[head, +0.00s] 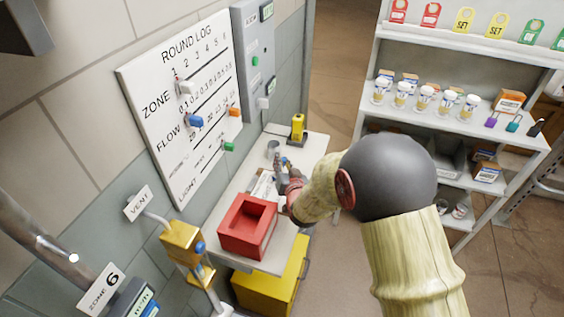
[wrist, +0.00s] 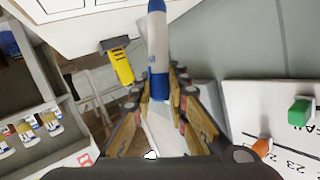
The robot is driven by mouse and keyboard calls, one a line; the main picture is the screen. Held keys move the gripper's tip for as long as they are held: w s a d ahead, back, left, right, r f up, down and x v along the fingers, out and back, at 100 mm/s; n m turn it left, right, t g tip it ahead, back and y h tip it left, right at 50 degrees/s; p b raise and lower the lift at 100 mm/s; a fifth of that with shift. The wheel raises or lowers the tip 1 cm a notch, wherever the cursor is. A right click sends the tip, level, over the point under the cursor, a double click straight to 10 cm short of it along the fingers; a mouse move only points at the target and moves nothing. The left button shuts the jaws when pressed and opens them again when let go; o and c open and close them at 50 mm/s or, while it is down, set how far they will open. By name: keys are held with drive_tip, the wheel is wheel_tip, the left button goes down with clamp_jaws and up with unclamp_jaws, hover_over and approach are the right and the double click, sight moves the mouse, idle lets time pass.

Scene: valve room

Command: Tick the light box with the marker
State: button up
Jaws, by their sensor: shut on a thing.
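The white ROUND LOG board (head: 210,55) hangs on the wall in the head view, with ZONE and FLOW rows and the word LIGHT (head: 187,197) at its bottom. I cannot make out the light box itself. The board's edge (wrist: 240,118) also shows at the right of the wrist view. My gripper (head: 283,172) is over the small table, right of the board and apart from it. In the wrist view my gripper (wrist: 160,105) is shut on the white and blue marker (wrist: 157,45), which points up in the picture.
A red bin (head: 234,232) stands on the table (head: 309,148) near my gripper, with a yellow device (head: 298,127) behind. Green (head: 229,147), orange (head: 234,112) and blue (head: 195,121) pieces stick out from the board. A stocked shelf (head: 440,122) is at right.

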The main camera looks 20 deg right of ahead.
drive_tip(key=shift+r+p, duration=2.05)
drive_tip(key=shift+r, duration=1.95)
